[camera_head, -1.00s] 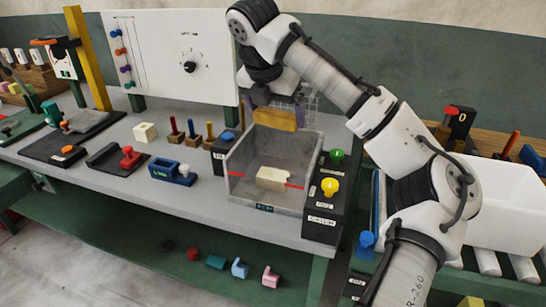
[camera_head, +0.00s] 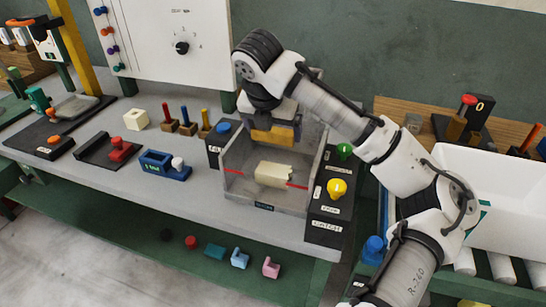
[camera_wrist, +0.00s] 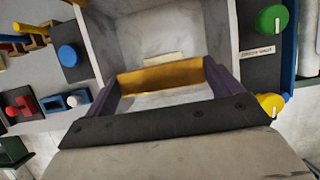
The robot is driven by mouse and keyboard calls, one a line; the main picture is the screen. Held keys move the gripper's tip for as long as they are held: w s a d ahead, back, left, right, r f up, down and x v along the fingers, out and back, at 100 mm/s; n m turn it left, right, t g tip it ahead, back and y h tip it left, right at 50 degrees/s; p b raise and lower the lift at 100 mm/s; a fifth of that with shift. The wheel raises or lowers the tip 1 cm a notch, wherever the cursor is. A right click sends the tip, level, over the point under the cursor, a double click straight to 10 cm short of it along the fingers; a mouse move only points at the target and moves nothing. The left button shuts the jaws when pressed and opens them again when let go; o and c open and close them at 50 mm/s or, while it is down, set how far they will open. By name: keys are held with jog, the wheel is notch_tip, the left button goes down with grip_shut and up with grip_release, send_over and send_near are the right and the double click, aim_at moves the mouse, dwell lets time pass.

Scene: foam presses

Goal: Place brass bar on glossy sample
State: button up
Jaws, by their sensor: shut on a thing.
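My gripper (camera_head: 273,134) is shut on the brass bar (camera_head: 271,136), a yellow-gold block held level between the two fingers. In the wrist view the brass bar (camera_wrist: 160,77) spans the gap between the dark purple fingers. The bar is above the rear part of a grey open-topped box (camera_head: 236,150). A cream foam block (camera_head: 273,174) lies on the floor of this box, in front of and below the bar, with red lines at its sides. Another pale cream block (camera_head: 137,119) stands on the bench to the left. I cannot tell from its surface which block is glossy.
A black panel with a yellow knob (camera_head: 337,187) and a green knob (camera_head: 344,151) stands right of the box. A blue button (camera_head: 223,127) and several coloured pegs stand left. A white bin (camera_head: 490,190) is at the right.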

notch_tip(320, 180, down, 9)
jog(key=shift+r+p, duration=0.1)
jog(key=shift+p, duration=0.35)
jog(key=shift+f, duration=0.2)
jog(key=o, duration=1.2)
jog(key=shift+f, duration=0.1)
jog(key=b+v, duration=0.2)
jog(key=v, duration=1)
jog(key=shift+r, duration=0.25)
